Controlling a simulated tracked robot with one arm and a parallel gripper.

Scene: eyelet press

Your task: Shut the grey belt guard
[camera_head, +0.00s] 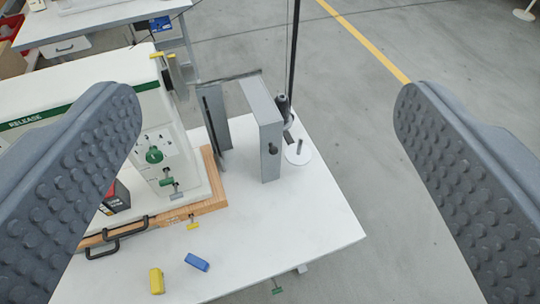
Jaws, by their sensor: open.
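The grey belt guard (267,125) looks like a flat, box-shaped cover with a dark knob on its near face. It stands upright at the right end of the white machine (95,95), swung out with a gap between them. A darker grey plate (214,118) with a slot stands in that gap. A thin bar runs along the top between the machine side and the guard; the hinge itself is not clear. My gripper (268,115) is open and empty, its two studded fingers wide apart at the picture's sides. The guard appears between them, farther off, and neither finger touches it.
The machine sits on a wooden base (208,200) on a white table (300,235). A black post (294,50) stands behind the guard. A yellow block (156,281) and a blue block (197,262) lie in front. Open floor is to the right.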

